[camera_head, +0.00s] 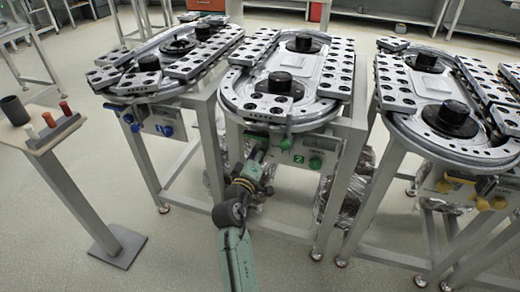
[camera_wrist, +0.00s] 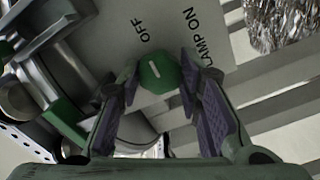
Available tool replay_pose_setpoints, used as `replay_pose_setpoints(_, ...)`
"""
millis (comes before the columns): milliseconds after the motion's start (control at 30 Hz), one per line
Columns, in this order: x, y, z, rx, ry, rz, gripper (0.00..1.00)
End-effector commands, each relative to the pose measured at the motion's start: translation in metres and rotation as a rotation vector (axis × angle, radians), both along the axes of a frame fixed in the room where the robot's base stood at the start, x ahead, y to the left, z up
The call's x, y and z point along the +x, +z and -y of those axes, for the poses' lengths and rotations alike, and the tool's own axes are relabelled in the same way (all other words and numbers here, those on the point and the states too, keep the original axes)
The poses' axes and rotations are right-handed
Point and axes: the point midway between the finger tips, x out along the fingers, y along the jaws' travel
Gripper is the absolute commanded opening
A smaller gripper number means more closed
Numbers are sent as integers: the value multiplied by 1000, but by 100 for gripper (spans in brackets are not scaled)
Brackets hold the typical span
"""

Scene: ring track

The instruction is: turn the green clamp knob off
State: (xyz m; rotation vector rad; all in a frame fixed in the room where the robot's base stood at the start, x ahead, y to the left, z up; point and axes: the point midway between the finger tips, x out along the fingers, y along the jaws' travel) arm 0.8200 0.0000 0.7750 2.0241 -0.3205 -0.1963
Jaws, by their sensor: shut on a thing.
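The green clamp knob (camera_wrist: 158,72) sits on a grey panel in the wrist view, between the words OFF and CLAMP ON. Its white mark leans up and left, roughly toward the OFF side. My gripper (camera_wrist: 160,82) has one finger on each side of the knob and is shut on it. In the head view my gripper (camera_head: 257,150) is at the left part of the front panel of the middle ring track (camera_head: 262,118). The gripped knob is hidden there behind my gripper.
Other green knobs (camera_head: 316,162) are on the same panel, right of my gripper. Ring tracks with blue knobs (camera_head: 165,130) and yellow knobs (camera_head: 482,204) stand left and right. A small stand (camera_head: 42,134) with a dark cup and coloured pegs is at far left. Floor between is clear.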

Motion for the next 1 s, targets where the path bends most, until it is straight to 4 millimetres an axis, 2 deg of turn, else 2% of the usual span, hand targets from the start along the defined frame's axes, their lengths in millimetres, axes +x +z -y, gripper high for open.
replay_pose_setpoints(600, 0, -1, 0, -40, 0, -14, 4)
replay_pose_setpoints(633, 0, -1, 0, -40, 0, -14, 34)
replay_pose_setpoints(900, 0, 0, 0, -38, 0, -13, 52)
replay_pose_setpoints(1000, 0, 0, 0, -38, 0, -12, 52)
